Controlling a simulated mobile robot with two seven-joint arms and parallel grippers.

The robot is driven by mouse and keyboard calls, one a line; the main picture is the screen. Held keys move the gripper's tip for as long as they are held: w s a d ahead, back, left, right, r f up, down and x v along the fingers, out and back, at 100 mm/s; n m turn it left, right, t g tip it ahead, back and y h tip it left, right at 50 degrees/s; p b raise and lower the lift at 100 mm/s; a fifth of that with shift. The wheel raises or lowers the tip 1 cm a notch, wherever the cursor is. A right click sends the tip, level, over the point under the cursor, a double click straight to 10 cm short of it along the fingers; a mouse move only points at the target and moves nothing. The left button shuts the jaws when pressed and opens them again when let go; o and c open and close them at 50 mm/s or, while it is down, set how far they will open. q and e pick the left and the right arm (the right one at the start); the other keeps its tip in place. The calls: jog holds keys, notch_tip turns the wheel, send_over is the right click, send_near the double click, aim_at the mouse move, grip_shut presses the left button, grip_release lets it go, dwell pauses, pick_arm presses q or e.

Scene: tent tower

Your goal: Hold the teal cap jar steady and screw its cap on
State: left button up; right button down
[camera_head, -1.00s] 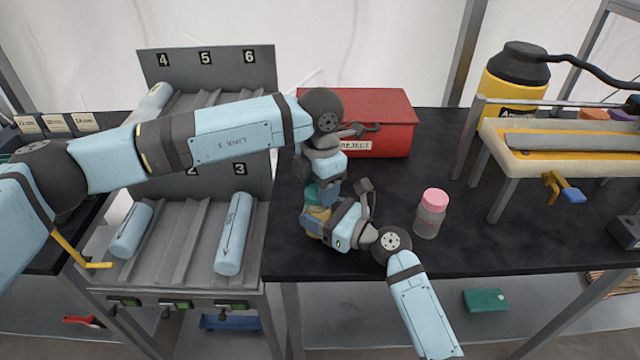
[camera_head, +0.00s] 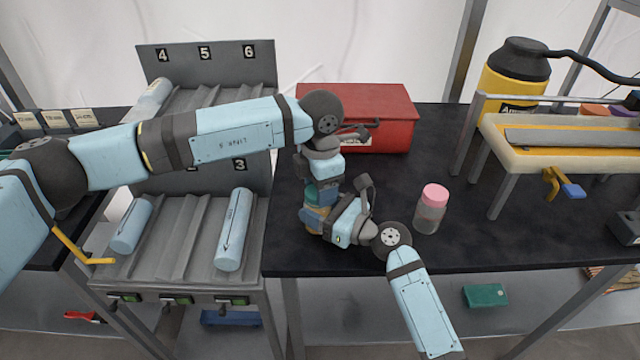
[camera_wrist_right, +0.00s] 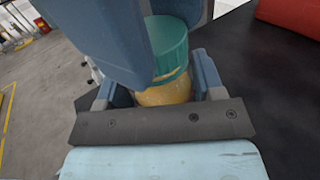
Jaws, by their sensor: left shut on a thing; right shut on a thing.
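The teal cap jar stands upright at the black table's left end, mostly hidden by my grippers in the head view. Its teal cap (camera_wrist_right: 170,45) sits on top of its amber body (camera_wrist_right: 166,92) in the right wrist view. My left gripper (camera_head: 322,191) reaches down from above and is shut on the cap, with its blue fingers on both sides. My right gripper (camera_head: 316,217) comes in from the front and is shut around the jar's body; its fingers flank the body in the right wrist view (camera_wrist_right: 163,90). I cannot tell how tightly the cap sits.
A pink-capped jar (camera_head: 431,210) stands to the right on the black table (camera_head: 480,230). A red box (camera_head: 385,105) is behind my grippers. A grey rack (camera_head: 180,235) with blue cylinders is at left. A yellow-railed fixture (camera_head: 560,165) is at right.

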pick_arm(q)
jog(key=m, duration=0.6)
jog(key=shift+s+m, duration=0.15)
jog(key=shift+m, duration=0.25)
jog(key=m, duration=0.4)
jog(key=shift+s, duration=0.1)
jog(key=m, duration=0.4)
jog(key=shift+s+a+m, duration=0.1)
jog(key=shift+m, duration=0.2)
jog(key=m, duration=0.6)
jog(key=shift+a, duration=0.1)
jog(key=m, duration=0.6)
jog(key=shift+a+m, duration=0.15)
jog(key=shift+m, duration=0.25)
jog(key=m, duration=0.6)
jog(key=shift+a, duration=0.1)
jog(key=o, duration=0.9)
jog(key=shift+o, duration=0.2)
